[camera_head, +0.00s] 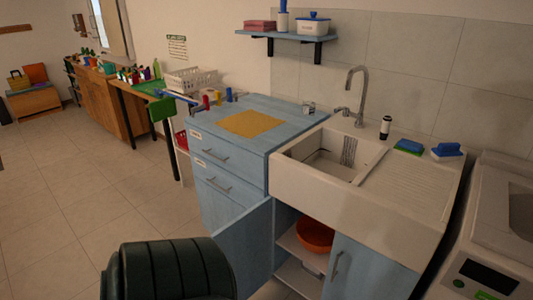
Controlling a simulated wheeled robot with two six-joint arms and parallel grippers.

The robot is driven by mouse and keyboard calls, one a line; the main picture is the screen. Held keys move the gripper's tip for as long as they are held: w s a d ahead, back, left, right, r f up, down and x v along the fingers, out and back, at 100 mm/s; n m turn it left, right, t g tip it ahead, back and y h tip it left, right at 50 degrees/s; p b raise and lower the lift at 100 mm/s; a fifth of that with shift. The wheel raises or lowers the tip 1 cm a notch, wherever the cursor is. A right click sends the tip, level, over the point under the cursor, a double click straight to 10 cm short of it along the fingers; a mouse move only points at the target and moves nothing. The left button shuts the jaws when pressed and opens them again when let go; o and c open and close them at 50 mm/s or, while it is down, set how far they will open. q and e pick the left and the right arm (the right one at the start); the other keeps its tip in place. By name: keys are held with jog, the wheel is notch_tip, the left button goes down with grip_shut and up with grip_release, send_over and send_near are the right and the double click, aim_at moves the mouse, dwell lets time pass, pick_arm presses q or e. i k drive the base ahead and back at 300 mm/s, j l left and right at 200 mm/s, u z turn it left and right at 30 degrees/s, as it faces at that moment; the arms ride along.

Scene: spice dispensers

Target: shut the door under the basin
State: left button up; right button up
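The white basin (325,158) with a tap (356,92) sits on a blue cabinet. Under it, the left door (246,248) stands open, swung out to the left in front of the drawer unit. The right door (352,268), with a metal handle (337,266), is shut. Through the opening I see a shelf (290,240) with an orange bowl (315,234). The lower part of the open door is partly hidden behind a dark padded object. Neither of my grippers is in view.
The dark padded object (170,270), like a chair back, stands at the bottom, close to the open door. A blue drawer unit (228,180) is left of the basin. A white machine (490,250) stands at right. The tiled floor (90,210) at left is clear.

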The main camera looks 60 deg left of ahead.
aim_at(245, 241)
jog(key=j, duration=0.55)
jog(key=k+j+z, duration=0.15)
jog(key=j, duration=0.4)
jog(key=k+j, duration=0.1)
jog(key=j, duration=0.4)
jog(key=k+j+z, duration=0.1)
jog(key=j, duration=0.45)
